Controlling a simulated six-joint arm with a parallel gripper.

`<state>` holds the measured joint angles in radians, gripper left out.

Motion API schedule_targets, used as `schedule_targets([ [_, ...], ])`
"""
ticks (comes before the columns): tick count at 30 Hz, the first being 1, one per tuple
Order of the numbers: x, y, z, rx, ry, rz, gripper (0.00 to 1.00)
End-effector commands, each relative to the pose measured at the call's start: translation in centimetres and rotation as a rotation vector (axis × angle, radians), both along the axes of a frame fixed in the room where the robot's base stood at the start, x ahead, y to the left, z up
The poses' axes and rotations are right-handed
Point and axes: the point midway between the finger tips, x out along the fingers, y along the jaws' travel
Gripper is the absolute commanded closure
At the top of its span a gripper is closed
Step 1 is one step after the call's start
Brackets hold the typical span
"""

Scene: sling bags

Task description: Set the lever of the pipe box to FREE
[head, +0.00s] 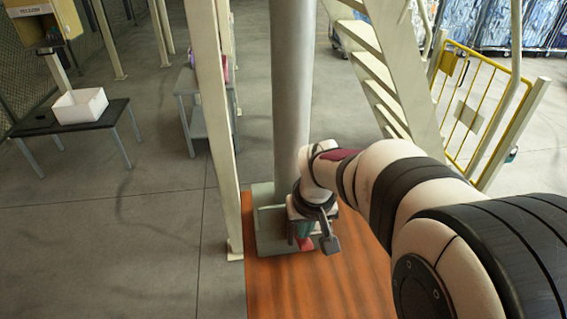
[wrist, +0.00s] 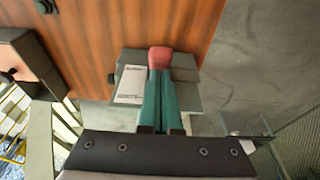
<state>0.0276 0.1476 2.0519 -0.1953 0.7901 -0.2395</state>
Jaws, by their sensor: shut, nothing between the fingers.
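My gripper (head: 304,244) is at the foot of the grey pipe, with its teal fingers and red tips pointing down. In the wrist view my gripper (wrist: 160,58) has its fingers together, with nothing held. Behind the fingers is a grey box-like body (wrist: 186,90) with a white label (wrist: 131,85), which looks like the pipe box. The fingers cover its middle, and I cannot tell whether they touch it. A small dark knob (wrist: 111,78) shows at its left edge. No lever or FREE mark can be made out, and the label is too small to read.
The thick grey pipe (head: 291,90) and a cream post (head: 212,130) stand close to my gripper. Wooden flooring (head: 310,290) lies below. Cream stairs (head: 385,70) and a yellow gate (head: 475,100) are right. A table (head: 95,122) with a white bin (head: 80,105) is left.

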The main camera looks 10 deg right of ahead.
Motion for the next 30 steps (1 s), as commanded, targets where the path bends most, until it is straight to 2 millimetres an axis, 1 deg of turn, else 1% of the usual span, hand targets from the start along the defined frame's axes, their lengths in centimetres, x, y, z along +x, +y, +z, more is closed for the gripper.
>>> schedule_targets([
  [10, -0.1, 0.0, 0.0, 0.000, 0.000, 0.000, 1.00],
  [20, -0.7, 0.0, -0.6, 0.000, 0.002, 0.000, 1.00],
  [26, -1.2, 0.0, -1.2, 0.001, 0.004, 0.000, 1.00],
  [30, -1.9, 0.0, -2.0, 0.001, 0.005, -0.001, 1.00],
])
